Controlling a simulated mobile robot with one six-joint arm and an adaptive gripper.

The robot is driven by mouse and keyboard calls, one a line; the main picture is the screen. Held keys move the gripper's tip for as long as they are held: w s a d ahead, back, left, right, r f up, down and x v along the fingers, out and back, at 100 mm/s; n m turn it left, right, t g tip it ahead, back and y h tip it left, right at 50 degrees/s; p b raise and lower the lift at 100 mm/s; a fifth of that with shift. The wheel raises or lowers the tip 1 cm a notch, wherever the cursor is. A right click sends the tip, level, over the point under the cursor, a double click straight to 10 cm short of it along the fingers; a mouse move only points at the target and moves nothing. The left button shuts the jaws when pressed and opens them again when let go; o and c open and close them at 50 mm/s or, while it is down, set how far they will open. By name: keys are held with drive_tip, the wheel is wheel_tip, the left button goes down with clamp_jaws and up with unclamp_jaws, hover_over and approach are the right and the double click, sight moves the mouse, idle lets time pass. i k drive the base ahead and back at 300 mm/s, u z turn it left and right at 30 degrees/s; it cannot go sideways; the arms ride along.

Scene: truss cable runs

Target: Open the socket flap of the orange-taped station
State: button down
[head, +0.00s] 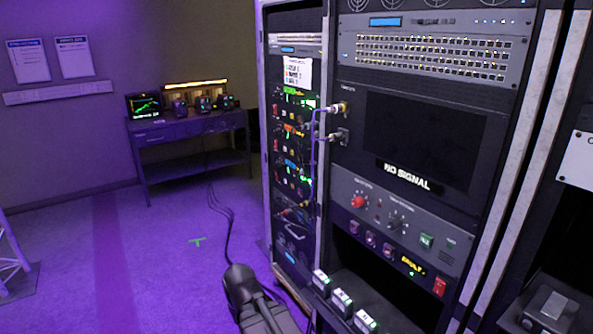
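The orange-taped station (291,129) is on the narrow left panel of the rack, between a green-taped station (294,93) above and a blue-taped station (293,164) below. The panel is seen at a steep angle, so the orange station's socket flap is too small to make out. Dark parts of my arm (255,303) show at the bottom centre, low and in front of the rack. My gripper's fingertips do not show.
Cables with plugs (341,107) stick out beside the stations. Small labelled blocks (342,300) sit on a low ledge at the rack's front. A workbench (185,125) stands against the back wall. A dark cable (227,228) crosses the otherwise open floor (150,260).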

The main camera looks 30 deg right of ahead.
sight(308, 167)
drive_tip(key=z, duration=0.05)
drive_tip(key=i, duration=1)
drive_tip(key=u, duration=0.05)
